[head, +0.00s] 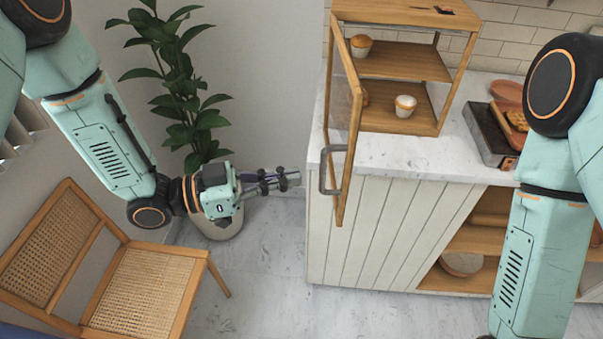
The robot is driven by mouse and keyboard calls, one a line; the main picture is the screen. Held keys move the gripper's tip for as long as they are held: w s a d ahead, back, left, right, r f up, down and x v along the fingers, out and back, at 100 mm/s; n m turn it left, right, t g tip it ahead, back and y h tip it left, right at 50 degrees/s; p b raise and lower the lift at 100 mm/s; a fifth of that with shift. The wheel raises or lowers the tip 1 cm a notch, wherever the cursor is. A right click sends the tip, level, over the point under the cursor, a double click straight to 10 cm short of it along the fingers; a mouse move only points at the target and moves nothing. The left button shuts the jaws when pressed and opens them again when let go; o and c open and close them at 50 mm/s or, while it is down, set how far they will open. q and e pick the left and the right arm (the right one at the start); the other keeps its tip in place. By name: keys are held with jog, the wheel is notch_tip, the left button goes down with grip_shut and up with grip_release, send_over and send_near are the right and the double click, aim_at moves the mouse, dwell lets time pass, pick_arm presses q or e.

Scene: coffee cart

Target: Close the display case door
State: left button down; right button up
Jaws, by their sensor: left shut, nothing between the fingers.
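The wooden display case (393,14) stands on the left end of the marble counter. Its wood-framed glass door (342,190) is swung open on the left side and reaches out past the counter's front edge. A grey handle (323,172) is on the door's outer face. Muffins (405,106) sit on the case's shelves. My left gripper (293,179) is shut and empty, a little left of the handle and apart from it. My right arm comes in at the right, but its gripper is out of the picture.
A wood and cane chair (150,290) stands at the lower left, with a potted plant (185,90) behind my left arm. A dark appliance (488,132) with food sits on the counter (420,155). Open shelves below hold a bowl (461,263). The floor before the counter is clear.

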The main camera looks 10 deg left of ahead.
pick_arm(q)
jog(key=shift+x, duration=1.5)
jog(key=shift+d, duration=0.1)
